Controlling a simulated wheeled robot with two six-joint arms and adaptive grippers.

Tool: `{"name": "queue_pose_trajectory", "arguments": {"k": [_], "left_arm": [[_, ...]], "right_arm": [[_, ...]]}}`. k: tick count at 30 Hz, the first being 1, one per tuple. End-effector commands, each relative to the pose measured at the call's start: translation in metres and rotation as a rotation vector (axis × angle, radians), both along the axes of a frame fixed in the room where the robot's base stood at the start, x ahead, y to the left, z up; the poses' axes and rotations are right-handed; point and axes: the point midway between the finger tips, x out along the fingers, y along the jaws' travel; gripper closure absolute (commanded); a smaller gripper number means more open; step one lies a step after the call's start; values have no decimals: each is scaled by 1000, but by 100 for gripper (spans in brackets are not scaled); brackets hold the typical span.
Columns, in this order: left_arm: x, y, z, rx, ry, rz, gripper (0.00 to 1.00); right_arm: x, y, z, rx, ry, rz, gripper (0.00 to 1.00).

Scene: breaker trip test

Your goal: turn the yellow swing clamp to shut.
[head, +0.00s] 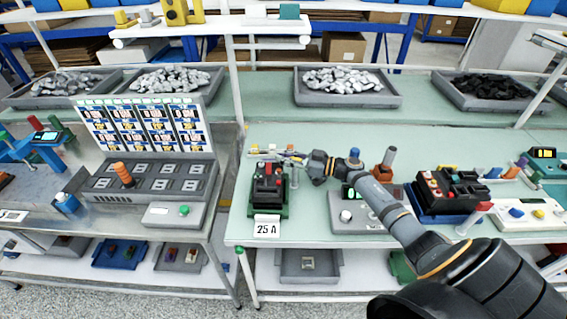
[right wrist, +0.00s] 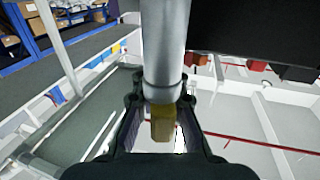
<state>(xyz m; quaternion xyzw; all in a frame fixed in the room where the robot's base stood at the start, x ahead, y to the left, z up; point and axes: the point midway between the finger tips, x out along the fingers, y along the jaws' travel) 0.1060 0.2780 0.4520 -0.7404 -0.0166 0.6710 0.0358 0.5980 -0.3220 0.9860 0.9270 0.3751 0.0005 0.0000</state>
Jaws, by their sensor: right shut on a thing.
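The black and red breaker (head: 268,180) sits in a dark green holder (head: 284,208) near the front edge of the right bench. My right gripper (head: 292,158) reaches in from the right, at the top of this holder. In the right wrist view, its fingers (right wrist: 162,135) are shut around a small yellow block (right wrist: 162,122), which looks like the handle of the yellow swing clamp. A thick grey cylinder (right wrist: 165,50) stands in front of the block there. The fingers hide most of the clamp in the head view, so its angle cannot be told. My left gripper is not in view.
A grey device with a green display (head: 350,215) stands right of the holder, under my forearm. A red and black unit (head: 448,190) is further right. The bench behind (head: 330,135) is mostly clear.

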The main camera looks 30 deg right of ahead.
Motion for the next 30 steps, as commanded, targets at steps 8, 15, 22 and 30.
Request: {"name": "queue_pose_trajectory", "arguments": {"k": [8,15,22,30], "left_arm": [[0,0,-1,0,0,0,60],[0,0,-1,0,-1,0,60],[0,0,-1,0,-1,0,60],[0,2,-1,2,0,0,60]], "right_arm": [[0,0,1,-1,1,3,100],[0,0,0,-1,1,3,77],[0,0,0,-1,2,3,72],[-1,0,25,-5,-1,5,72]]}}
